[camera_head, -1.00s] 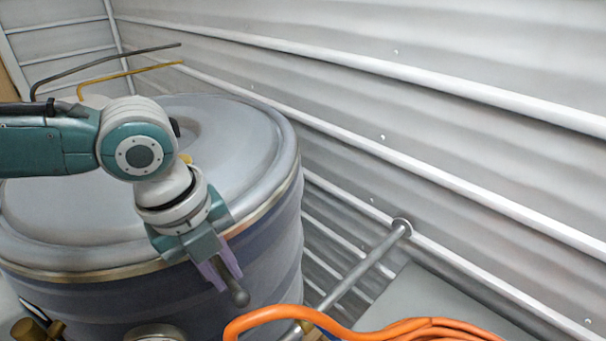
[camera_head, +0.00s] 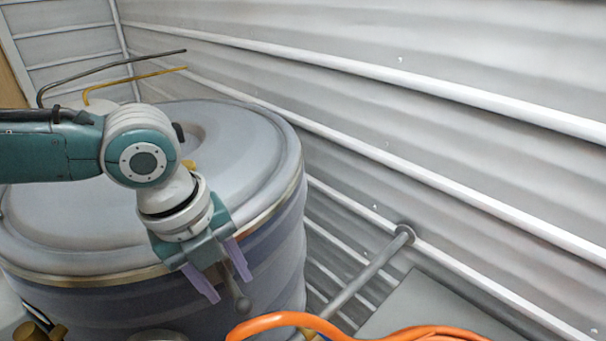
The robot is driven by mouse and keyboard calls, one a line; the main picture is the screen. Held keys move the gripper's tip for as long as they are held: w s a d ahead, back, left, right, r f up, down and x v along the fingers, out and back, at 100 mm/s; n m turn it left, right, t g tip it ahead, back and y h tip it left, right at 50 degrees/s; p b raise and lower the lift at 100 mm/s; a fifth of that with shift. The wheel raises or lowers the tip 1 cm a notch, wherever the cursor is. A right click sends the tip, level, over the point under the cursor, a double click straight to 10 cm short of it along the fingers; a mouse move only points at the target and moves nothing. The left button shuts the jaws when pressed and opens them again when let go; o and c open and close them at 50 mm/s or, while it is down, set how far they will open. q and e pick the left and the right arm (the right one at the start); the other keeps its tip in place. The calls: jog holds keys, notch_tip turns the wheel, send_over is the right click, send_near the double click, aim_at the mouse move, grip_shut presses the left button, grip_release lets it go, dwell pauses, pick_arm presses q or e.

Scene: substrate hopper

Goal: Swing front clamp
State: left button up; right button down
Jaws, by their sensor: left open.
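The substrate hopper is a large grey drum (camera_head: 270,230) with a domed lid (camera_head: 245,150) and a metal rim band. The front clamp shows as a short dark rod with a ball end (camera_head: 241,304) hanging against the drum's front side, below the rim. My left gripper (camera_head: 222,284) comes in over the lid and points down at the front rim. Its two pale purple fingers are spread, with the clamp's rod between or just behind them; I cannot tell whether they touch it. The upper part of the clamp is hidden behind the gripper. My right gripper is out of view.
An orange hose (camera_head: 290,321) lies at the bottom centre. A metal pipe (camera_head: 365,272) runs from the wall to the right of the drum. A grey panel (camera_head: 430,305) sits at lower right. Brass fittings (camera_head: 38,331) show at lower left. A corrugated wall (camera_head: 450,130) closes the back.

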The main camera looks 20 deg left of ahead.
pick_arm(q)
jog(key=shift+r, duration=0.1)
notch_tip(320, 180, up, 10)
jog(key=s+a+b, duration=0.1)
jog(key=b, duration=0.1)
jog(key=shift+s+f+b, duration=0.2)
jog(key=shift+s+b, duration=0.15)
